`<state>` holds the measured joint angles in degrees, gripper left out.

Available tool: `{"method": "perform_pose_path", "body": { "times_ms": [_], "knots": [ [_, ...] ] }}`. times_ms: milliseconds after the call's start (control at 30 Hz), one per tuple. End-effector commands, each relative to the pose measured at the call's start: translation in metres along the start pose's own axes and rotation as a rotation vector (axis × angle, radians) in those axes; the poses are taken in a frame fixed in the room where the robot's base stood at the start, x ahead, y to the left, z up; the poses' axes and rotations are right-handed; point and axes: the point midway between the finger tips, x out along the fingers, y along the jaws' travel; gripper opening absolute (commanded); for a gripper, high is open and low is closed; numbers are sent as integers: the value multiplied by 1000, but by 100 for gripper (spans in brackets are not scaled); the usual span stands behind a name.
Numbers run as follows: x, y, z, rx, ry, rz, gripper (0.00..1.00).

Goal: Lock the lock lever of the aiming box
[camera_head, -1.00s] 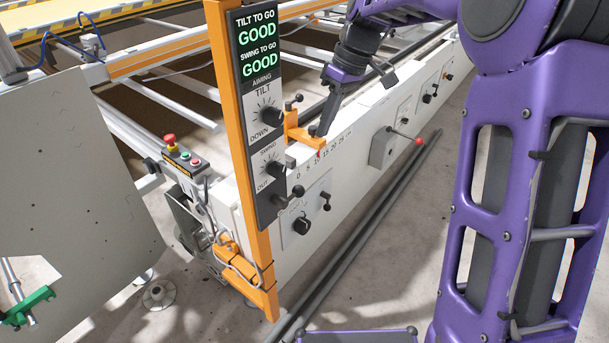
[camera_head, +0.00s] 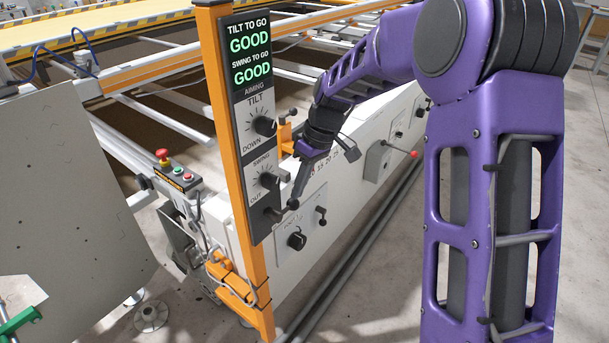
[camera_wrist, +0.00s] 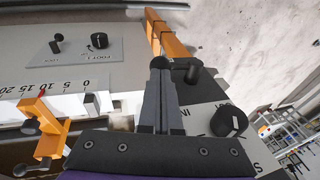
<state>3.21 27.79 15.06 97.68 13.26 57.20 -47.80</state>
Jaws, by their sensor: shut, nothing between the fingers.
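The aiming box (camera_head: 255,150) is a grey panel on an orange post, its two green readouts saying GOOD. Its TILT knob (camera_head: 265,126) and SWING knob (camera_head: 268,181) sit above a short lever (camera_head: 275,214) with a dark round end at the bottom, which appears to be the lock lever. My gripper (camera_head: 296,197) is shut and empty, pointing down with its tips close to the lever's end. In the wrist view my fingers (camera_wrist: 160,64) lie just left of the lever's dark knob (camera_wrist: 193,72). I cannot tell whether they touch it.
The orange post (camera_head: 228,130) carries the box. An orange clamp (camera_head: 286,138) stands by the scale on the white rail, behind my gripper. A small panel with a black knob (camera_head: 297,240) and a red-tipped lever (camera_head: 413,153) are on the rail face. The right floor is clear.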

Motion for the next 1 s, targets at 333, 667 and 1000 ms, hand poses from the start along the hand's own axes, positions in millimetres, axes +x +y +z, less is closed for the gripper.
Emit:
{"method": "perform_pose_path", "body": {
  "times_ms": [333, 667, 1000],
  "knots": [
    [4, 0, 0, 0, -1, -1, 0],
    [5, 3, 1, 11, -1, -44, 0],
    [19, 9, 8, 56, 0, -263, 0]
  ]
}}
